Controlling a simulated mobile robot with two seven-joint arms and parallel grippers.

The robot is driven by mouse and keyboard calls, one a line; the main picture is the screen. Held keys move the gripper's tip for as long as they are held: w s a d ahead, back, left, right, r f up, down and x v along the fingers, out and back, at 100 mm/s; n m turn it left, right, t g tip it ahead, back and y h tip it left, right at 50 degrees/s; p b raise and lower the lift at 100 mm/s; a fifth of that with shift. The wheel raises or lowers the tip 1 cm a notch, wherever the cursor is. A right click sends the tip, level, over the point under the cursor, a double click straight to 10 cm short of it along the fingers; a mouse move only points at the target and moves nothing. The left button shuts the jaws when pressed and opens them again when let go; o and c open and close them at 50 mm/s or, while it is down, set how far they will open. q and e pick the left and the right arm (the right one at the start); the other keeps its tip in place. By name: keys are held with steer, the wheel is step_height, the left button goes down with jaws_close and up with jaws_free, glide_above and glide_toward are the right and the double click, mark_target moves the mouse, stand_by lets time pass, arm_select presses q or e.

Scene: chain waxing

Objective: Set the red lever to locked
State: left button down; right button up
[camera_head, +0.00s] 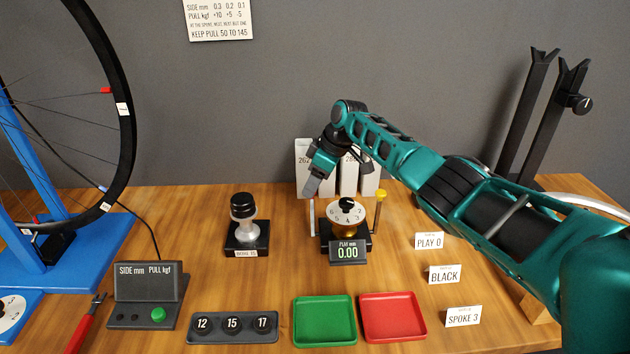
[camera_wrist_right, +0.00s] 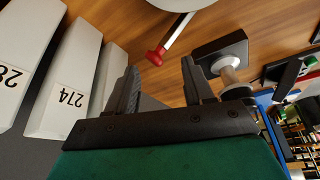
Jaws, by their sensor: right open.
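The red lever (camera_wrist_right: 155,57) shows in the right wrist view as a red tip on a pale shaft, beside a round white dial edge. In the head view its pale shaft (camera_head: 312,217) stands upright at the left of the dial gauge (camera_head: 347,217); its red tip is hidden behind my gripper. My right gripper (camera_head: 310,187) is over the lever's top. In the right wrist view its open fingers (camera_wrist_right: 160,66) point toward the red tip, which lies between their directions; contact cannot be told. My left gripper is not in view.
A black-capped post (camera_head: 245,222) stands left of the gauge. Pale numbered boxes (camera_head: 303,160) are close behind it. A yellow-knobbed lever (camera_head: 380,196) is on its right. Green (camera_head: 324,338) and red (camera_head: 393,333) trays lie in front. A wheel stand (camera_head: 75,255) fills the left.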

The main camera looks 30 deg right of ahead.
arm_select(q)
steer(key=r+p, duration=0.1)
steer(key=p, duration=0.1)
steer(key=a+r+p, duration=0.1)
steer(key=p, duration=0.1)
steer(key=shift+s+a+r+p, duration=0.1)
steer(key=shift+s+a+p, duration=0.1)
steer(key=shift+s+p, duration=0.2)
arm_select(e)
steer(key=v, duration=1.3)
